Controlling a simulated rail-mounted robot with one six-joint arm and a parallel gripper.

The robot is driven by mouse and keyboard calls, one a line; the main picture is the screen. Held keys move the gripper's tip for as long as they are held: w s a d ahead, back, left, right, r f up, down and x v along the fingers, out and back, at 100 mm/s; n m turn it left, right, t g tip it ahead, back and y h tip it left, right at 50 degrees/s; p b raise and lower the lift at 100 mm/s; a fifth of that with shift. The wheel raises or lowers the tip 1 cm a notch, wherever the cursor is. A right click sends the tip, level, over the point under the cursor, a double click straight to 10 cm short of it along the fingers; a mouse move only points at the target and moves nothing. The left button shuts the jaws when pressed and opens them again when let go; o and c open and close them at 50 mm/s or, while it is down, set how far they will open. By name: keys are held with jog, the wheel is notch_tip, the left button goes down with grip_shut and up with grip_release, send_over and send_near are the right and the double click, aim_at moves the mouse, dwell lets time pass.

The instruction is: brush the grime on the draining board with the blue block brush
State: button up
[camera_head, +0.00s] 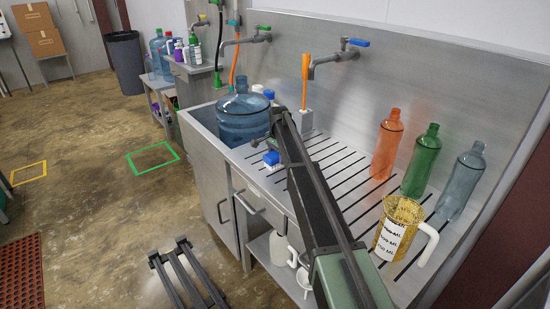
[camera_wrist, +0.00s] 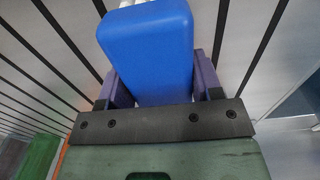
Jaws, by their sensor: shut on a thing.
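The blue block brush (camera_wrist: 147,55) fills the middle of the wrist view, between the two purple fingers of my gripper (camera_wrist: 160,82), which are shut on it. A bit of white shows at its far end. In the head view the blue brush (camera_head: 271,158), with white bristles below, is at the front edge of the draining board (camera_head: 338,165), left of my arm. My gripper is hidden behind my arm there. The slotted steel draining board also shows behind the brush in the wrist view. I cannot make out any grime on it; my arm covers part of the board.
Orange (camera_head: 387,145), green (camera_head: 421,160) and grey (camera_head: 462,180) bottles stand at the board's back right. A measuring jug (camera_head: 398,228) stands nearer. A large blue water jug (camera_head: 243,118) is in the sink at left. An orange-handled tool (camera_head: 305,75) stands in a holder behind.

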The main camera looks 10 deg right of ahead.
notch_tip(320, 180, up, 6)
jog(key=p, duration=0.6)
dwell(0.4)
